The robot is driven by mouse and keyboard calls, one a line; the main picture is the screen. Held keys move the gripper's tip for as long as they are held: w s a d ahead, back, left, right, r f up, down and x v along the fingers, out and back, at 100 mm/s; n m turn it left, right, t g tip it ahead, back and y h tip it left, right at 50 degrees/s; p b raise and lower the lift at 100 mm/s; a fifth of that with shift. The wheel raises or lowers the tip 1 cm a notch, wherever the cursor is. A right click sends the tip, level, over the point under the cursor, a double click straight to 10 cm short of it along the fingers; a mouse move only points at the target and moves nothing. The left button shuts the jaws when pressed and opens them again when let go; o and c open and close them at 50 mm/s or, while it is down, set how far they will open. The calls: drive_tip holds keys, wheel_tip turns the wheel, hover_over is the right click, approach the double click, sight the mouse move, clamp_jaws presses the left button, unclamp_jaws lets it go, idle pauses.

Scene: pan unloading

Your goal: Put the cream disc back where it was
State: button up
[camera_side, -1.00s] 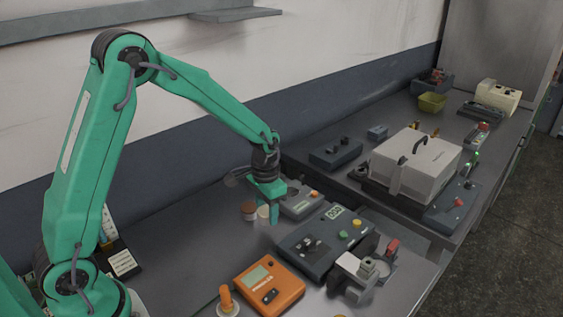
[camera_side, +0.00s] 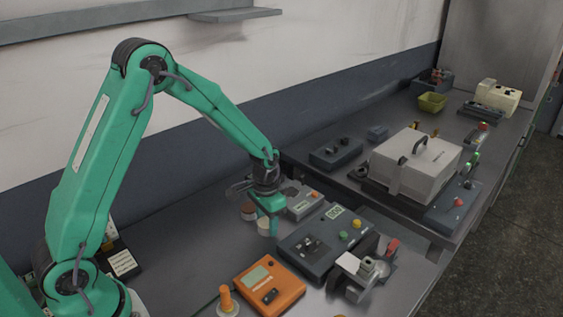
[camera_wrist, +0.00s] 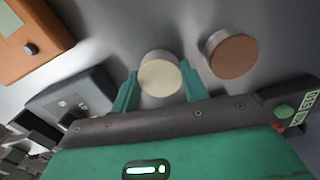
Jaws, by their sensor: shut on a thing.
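The cream disc (camera_wrist: 160,76) is a short, pale round piece between the two green fingers of my gripper (camera_wrist: 158,70) in the wrist view. My gripper is shut on its sides. In the side view the cream disc (camera_side: 263,226) shows beside the green fingers (camera_side: 270,230), low over the grey bench. I cannot tell whether its underside touches the bench. A brown disc (camera_wrist: 233,54) stands upright on the bench, apart from my gripper, to the right in the wrist view. It also shows in the side view (camera_side: 248,211), behind and left of the cream disc.
A grey device (camera_side: 303,201) stands close behind my gripper. A dark control box (camera_side: 325,243) with coloured buttons lies to the right. An orange meter (camera_side: 269,284) lies in front, with an orange-knobbed piece (camera_side: 226,300) beside it. Bare bench (camera_side: 185,240) lies to the left.

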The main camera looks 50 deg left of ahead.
sight(266, 222)
drive_tip(key=shift+f, duration=0.1)
drive_tip(key=o, duration=1.2)
drive_tip(key=shift+c, duration=0.2)
wheel_tip(266, 222, up, 12)
drive_tip(key=shift+s+r, duration=0.1)
drive_tip(key=shift+r, duration=0.15)
